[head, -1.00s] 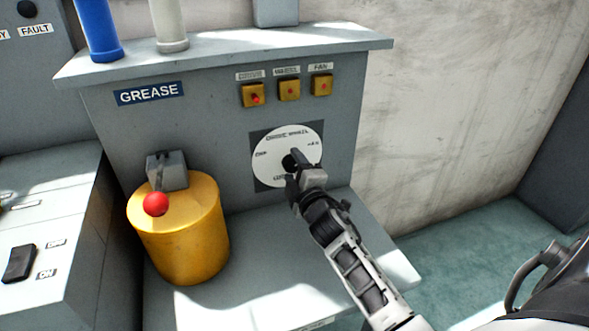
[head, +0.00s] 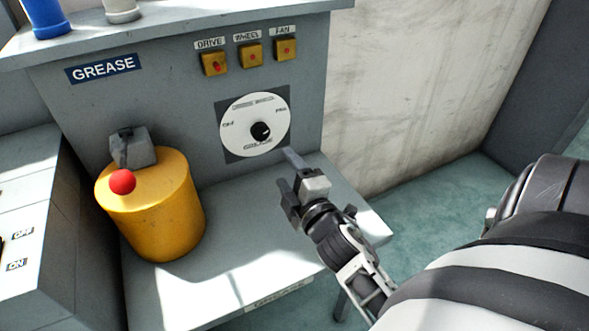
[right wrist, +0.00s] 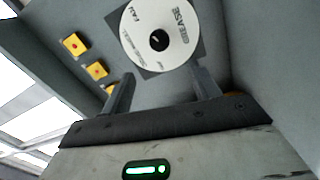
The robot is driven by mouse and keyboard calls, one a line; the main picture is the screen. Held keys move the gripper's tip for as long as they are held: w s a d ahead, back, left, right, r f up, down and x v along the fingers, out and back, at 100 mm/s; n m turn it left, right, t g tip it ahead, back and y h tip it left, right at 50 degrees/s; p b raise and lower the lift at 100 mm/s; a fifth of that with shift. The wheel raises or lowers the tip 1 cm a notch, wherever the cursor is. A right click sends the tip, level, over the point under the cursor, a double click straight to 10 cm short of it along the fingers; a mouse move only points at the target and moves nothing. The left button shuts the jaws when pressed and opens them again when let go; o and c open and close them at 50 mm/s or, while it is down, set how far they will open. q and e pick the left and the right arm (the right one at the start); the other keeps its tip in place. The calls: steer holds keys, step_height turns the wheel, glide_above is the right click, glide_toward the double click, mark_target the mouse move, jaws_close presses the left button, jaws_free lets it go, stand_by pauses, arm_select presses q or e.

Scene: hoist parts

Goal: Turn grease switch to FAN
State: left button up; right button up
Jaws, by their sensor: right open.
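My right gripper (head: 287,173) is open and empty, below and right of the dial, clear of the knob. In the right wrist view the knob (right wrist: 159,40) shows beyond and between the two spread fingers (right wrist: 163,90). My left gripper is not in view.
Yellow switches labelled DRIVE (head: 214,63), WHEEL (head: 251,54) and FAN (head: 285,48) sit above the dial. A yellow drum (head: 160,215) with a red ball-ended lever (head: 122,181) stands left on the grey ledge (head: 225,235). The ledge's middle is free.

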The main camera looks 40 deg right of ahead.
steer(key=shift+v, duration=1.4)
